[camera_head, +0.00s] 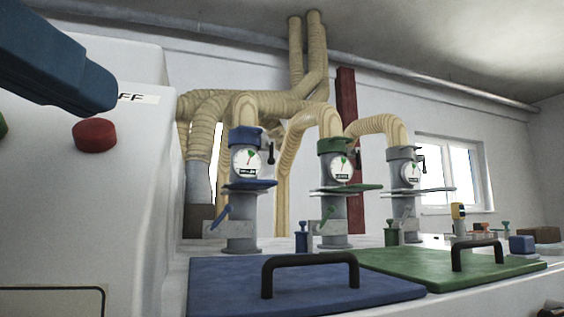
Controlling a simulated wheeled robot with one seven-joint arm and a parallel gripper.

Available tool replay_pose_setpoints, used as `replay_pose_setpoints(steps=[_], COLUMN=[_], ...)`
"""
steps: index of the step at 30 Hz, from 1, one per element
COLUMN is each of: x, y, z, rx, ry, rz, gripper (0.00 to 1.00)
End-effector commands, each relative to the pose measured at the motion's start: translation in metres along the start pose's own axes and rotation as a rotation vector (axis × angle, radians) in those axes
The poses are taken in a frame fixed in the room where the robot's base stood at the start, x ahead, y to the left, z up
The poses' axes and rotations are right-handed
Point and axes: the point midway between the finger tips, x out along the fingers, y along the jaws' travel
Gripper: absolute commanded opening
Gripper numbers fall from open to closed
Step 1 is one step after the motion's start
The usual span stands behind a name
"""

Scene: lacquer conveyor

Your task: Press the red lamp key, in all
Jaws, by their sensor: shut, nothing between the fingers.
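A round red key (95,135) sticks out from the front of the white cabinet at the left; I take it for the red lamp key. My gripper (98,92) comes in from the upper left as a dark blue shape, shut and empty. Its tip is just above the red key in the picture and hides part of the label (142,98), of which "FF" shows. I cannot tell whether the tip touches the cabinet. No lit lamp is visible on the key.
A green part (2,125) is cut off at the left edge. Right of the cabinet are a blue lid (215,285) and a green lid (410,262) with black handles. Behind them stand several gauged pipes with levers. Small items lie at the far right.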

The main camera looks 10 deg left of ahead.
Motion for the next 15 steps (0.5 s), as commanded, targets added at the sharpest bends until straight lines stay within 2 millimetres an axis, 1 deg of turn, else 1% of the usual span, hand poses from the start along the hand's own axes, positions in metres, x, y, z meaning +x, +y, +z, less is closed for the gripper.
replay_pose_setpoints(steps=[15], x=[0.0035], y=[0.003], z=[-0.0031], rx=[0.0], ry=[0.0], rz=[0.0], gripper=[0.0])
